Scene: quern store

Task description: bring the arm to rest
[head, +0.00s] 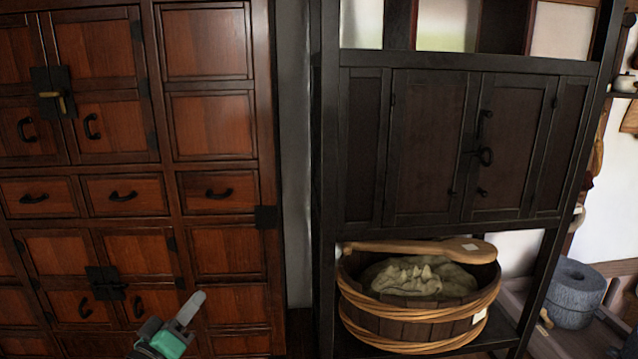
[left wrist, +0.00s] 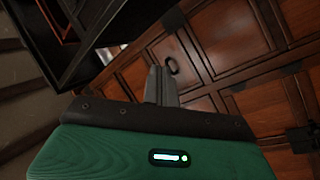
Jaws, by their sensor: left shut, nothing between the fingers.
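My left gripper (head: 190,308) shows at the bottom of the head view, in front of the lower part of the red-brown wooden chest (head: 212,134). Its fingers are together with nothing between them, pointing up and to the right. In the left wrist view the shut fingers (left wrist: 160,86) stand beyond the green gripper body, with the chest's drawers and doors behind them. They look apart from the chest, though the exact gap cannot be told. My right gripper is in neither view.
A dark cabinet (head: 362,150) with shut doors stands right of the chest. On its low shelf is a wooden tub (head: 400,332) with a grey-green cloth (head: 418,278) and a wooden paddle (head: 420,247) across its rim. A grey stone quern (head: 574,295) stands at the right.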

